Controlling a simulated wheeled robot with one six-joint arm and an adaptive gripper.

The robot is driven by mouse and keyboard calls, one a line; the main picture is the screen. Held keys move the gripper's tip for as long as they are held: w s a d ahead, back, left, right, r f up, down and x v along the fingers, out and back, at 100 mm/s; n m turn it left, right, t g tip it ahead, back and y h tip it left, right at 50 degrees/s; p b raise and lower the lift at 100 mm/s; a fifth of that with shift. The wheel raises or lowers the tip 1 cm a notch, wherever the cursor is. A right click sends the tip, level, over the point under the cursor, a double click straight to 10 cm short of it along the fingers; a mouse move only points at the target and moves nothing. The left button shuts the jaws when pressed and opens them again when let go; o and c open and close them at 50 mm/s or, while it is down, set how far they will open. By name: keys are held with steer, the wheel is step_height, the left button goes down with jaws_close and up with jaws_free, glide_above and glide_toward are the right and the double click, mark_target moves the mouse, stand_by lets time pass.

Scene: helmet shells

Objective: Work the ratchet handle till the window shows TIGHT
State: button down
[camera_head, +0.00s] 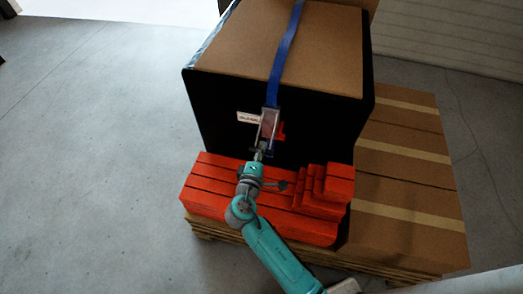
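A blue strap (287,45) runs over the top of a large box and down its near face to a ratchet (269,124). The ratchet has a pale metal frame and a red part at its right. Beside it on the left is a small white label or window (247,117) with dark lettering, too blurred to read surely; it may be SLACK. My gripper (261,150) is at the lower end of the ratchet, seeming to meet the handle. Its fingers are too small to show whether they are open or shut, or whether they touch.
The box with a brown top (330,40) and black sides stands on a pallet. Brown taped cartons (405,165) stand at the right. The grey floor (90,150) at the left is clear.

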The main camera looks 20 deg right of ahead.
steer(key=shift+f, duration=0.1)
stand_by(0.3)
steer(key=shift+f+t+h, duration=0.5)
steer(key=shift+f+t, duration=0.3)
steer(key=shift+f, duration=0.05)
glide_toward(270, 135)
steer(key=shift+x, duration=1.6)
steer(key=shift+w+d+f+t+h, duration=0.2)
steer(key=shift+w+d, duration=0.25)
steer(key=shift+w, duration=0.2)
steer(key=shift+w+d+f+t+h, duration=0.1)
steer(key=shift+w+d+t, duration=0.1)
steer(key=shift+w+d, duration=0.4)
steer(key=shift+w, duration=0.1)
steer(key=c, duration=1.1)
jaws_free()
steer(key=shift+o, duration=0.2)
steer(key=shift+a, duration=0.1)
